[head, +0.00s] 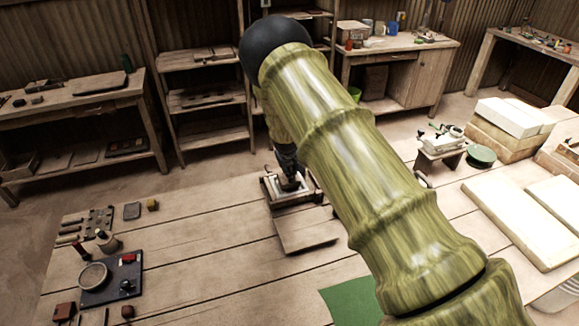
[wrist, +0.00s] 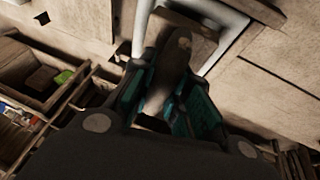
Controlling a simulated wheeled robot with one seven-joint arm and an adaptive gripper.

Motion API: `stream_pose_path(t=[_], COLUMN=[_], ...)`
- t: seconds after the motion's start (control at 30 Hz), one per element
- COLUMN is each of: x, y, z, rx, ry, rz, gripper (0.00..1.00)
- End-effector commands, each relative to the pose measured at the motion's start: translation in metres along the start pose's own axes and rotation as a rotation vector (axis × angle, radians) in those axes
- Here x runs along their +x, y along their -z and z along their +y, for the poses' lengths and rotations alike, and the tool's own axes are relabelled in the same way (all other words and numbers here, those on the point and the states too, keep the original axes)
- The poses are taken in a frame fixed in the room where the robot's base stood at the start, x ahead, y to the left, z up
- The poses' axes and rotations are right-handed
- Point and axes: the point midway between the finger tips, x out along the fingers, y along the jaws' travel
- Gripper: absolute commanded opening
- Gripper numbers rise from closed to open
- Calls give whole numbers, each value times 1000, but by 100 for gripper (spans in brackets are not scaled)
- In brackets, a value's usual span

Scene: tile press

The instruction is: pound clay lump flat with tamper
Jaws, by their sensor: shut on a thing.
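My gripper (head: 287,160) is over a pale-rimmed frame (head: 273,187) on the plank table in the head view. In the wrist view my gripper (wrist: 166,95) has its teal-padded fingers shut on a grey-brown handle, which looks like the tamper (wrist: 174,65). The tamper's lower end reaches down inside the frame, whose light rim (wrist: 228,58) shows around it in the wrist view. I cannot tell whether it touches anything. The clay lump is not clearly visible; the tamper and gripper cover the frame's middle.
A flat wooden board (head: 306,232) lies just in front of the frame. A blue board (head: 105,285) with a round dish and small tools is at the left. Pale slabs (head: 515,220) and a small stand (head: 440,150) are at the right.

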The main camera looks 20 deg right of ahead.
Motion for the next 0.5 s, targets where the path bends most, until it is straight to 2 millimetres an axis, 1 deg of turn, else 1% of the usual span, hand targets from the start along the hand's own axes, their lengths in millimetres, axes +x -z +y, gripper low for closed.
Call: stream_pose_path(t=[0.03, 0.17, 0.27, 0.4, 0.5], x=[2, -4, -18, -43, -57], y=[-5, -3, 3, 15, 21], z=[-2, -1, 2, 8, 11], rx=[-1, -2, -3, -2, -2], ry=[4, 4, 4, 3, 2], rz=[-9, -10, -10, -7, -6], gripper=[0, 0, 0, 0, 0])
